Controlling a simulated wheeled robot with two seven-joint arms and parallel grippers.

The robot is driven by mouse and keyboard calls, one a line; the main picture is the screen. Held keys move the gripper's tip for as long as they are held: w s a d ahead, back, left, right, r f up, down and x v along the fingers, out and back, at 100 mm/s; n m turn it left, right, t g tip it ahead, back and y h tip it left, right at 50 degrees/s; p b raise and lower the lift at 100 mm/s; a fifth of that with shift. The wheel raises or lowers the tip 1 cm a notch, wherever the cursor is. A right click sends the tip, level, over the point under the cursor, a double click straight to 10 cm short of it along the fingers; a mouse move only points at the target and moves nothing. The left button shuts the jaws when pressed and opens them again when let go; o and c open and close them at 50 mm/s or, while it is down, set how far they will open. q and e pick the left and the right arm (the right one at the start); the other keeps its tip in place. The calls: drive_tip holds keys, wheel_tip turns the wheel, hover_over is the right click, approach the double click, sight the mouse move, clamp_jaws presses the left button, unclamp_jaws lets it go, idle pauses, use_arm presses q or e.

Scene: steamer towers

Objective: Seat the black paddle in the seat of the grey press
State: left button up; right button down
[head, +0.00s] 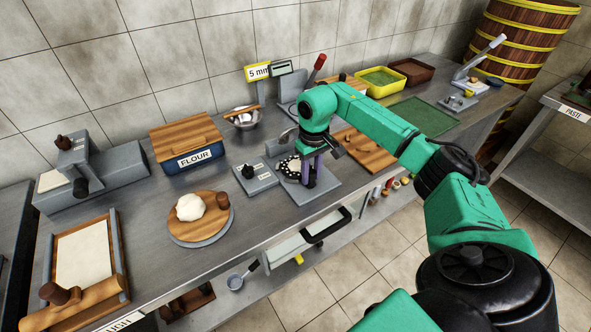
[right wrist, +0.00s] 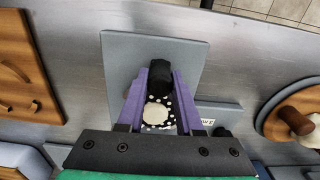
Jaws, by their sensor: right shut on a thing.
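My right gripper (head: 313,168) has purple fingers pointing down and is shut on the black handle of the black paddle; the handle also shows in the right wrist view (right wrist: 160,76). The paddle's head (head: 290,167) is black with white dots around a cream round patch, also seen between the fingers (right wrist: 158,113). The paddle is over a flat grey plate (head: 325,190); whether it touches it I cannot tell. A grey labelled block (head: 258,179) adjoins this plate on the left. A grey press-like device with a red lever (head: 318,62) stands behind, partly hidden by my arm. My left gripper is out of view.
A flour box (head: 187,155), dough on a round board (head: 200,230) and a metal bowl (head: 243,121) are to the left. A wooden board (head: 366,150), green mat (head: 420,117), yellow tray (head: 382,82) and white-levered device (head: 472,78) are to the right.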

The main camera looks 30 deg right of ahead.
drive_tip(key=shift+f, duration=0.2)
drive_tip(key=shift+c, duration=2.4)
unclamp_jaws()
wheel_tip(320, 180, up, 15)
drive_tip(key=shift+f, duration=0.2)
